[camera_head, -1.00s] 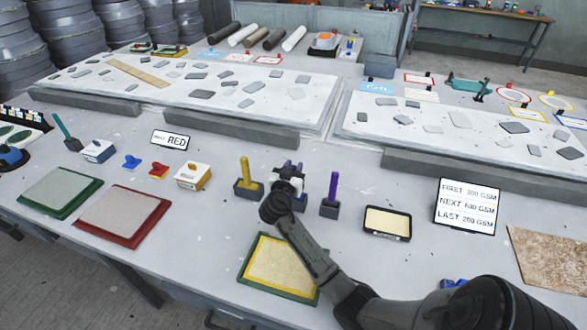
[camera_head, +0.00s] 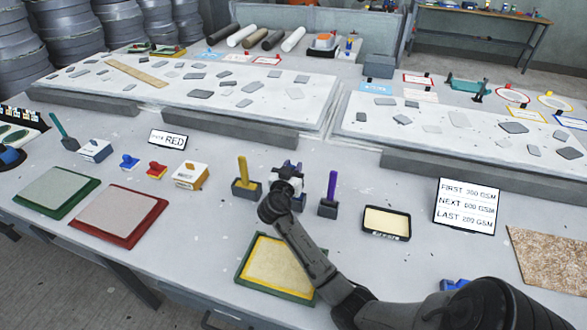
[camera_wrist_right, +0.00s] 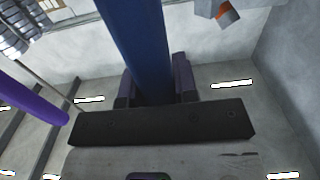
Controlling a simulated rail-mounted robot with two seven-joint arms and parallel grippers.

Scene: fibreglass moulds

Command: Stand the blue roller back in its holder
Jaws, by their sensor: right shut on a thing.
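My right gripper (camera_head: 290,172) is over the work table, between the yellow-handled tool and the purple-handled tool. In the right wrist view its fingers (camera_wrist_right: 155,85) are shut on the blue roller (camera_wrist_right: 138,40), a blue shaft that runs up out of the picture. In the head view the gripper hides most of the roller. A dark holder block (camera_head: 300,203) shows partly beside and below the gripper. I cannot tell whether the roller touches it or sits in it. My left gripper is not in view.
The yellow-handled tool (camera_head: 243,172) stands in a dark block at left, the purple-handled tool (camera_head: 332,187) in another at right. A black-rimmed tray (camera_head: 387,222) and a sign (camera_head: 468,205) stand further right.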

